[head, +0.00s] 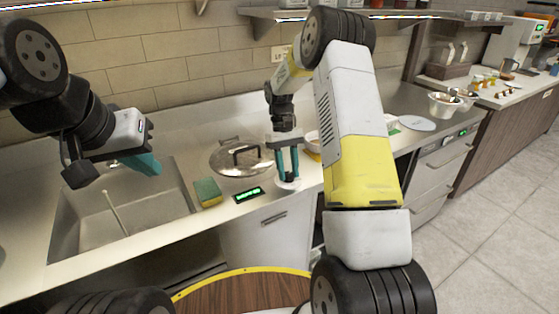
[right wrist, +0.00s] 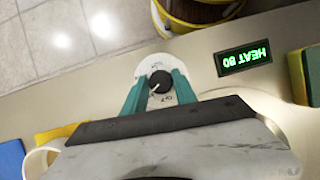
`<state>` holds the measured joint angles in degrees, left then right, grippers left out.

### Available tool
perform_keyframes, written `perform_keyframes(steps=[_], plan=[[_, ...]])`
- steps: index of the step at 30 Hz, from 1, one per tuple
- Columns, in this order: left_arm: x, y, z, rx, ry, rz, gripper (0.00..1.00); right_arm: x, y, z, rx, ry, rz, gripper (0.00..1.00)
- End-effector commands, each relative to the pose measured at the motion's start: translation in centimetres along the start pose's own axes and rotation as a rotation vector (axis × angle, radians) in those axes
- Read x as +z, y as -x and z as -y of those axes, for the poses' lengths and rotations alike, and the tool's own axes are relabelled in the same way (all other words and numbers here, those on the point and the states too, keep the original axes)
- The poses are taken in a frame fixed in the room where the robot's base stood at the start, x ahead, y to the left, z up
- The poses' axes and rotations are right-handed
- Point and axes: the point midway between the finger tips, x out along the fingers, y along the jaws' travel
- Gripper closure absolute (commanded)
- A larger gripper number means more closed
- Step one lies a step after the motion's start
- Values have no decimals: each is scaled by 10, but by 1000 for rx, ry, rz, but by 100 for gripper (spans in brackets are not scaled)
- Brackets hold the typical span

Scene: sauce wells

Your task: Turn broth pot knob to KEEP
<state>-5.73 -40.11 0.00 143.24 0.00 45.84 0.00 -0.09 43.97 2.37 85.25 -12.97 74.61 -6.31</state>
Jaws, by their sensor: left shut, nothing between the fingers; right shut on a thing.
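The black knob (right wrist: 159,82) sits on a white round dial plate (right wrist: 150,64) in the right wrist view. A white pointer mark on it aims to the lower left; the dial's lettering is too small to read fully. My right gripper (right wrist: 160,88) is shut on the knob, with a teal finger on each side. In the head view my right gripper (head: 287,180) points down over the dial plate (head: 288,186), hiding the knob. The lidded pot (head: 240,158) is set in the counter behind. My left gripper (head: 145,163) is shut and empty above the sink.
The display (head: 248,195) lies left of the dial in the head view. A yellow-green sponge (head: 208,193) lies between it and the sink (head: 70,222). A white bowl (head: 445,104) and a white plate (head: 418,123) stand farther right.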

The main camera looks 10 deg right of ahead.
Motion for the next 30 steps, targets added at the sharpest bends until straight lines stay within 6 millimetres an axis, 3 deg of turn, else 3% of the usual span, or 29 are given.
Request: perform_keyframes(steps=[13,14,17,26,30], plan=[[0,0,0,0,0,0,100,-1,1,0,4,8,-3,100],[0,0,0,0,0,0,100,-1,1,0,4,8,-3,62],[0,0,0,0,0,0,100,0,0,0,4,8,-2,45],[0,0,0,0,0,0,100,0,1,0,4,8,-1,45],[0,0,0,0,0,0,100,-1,12,0,5,8,-3,45]])
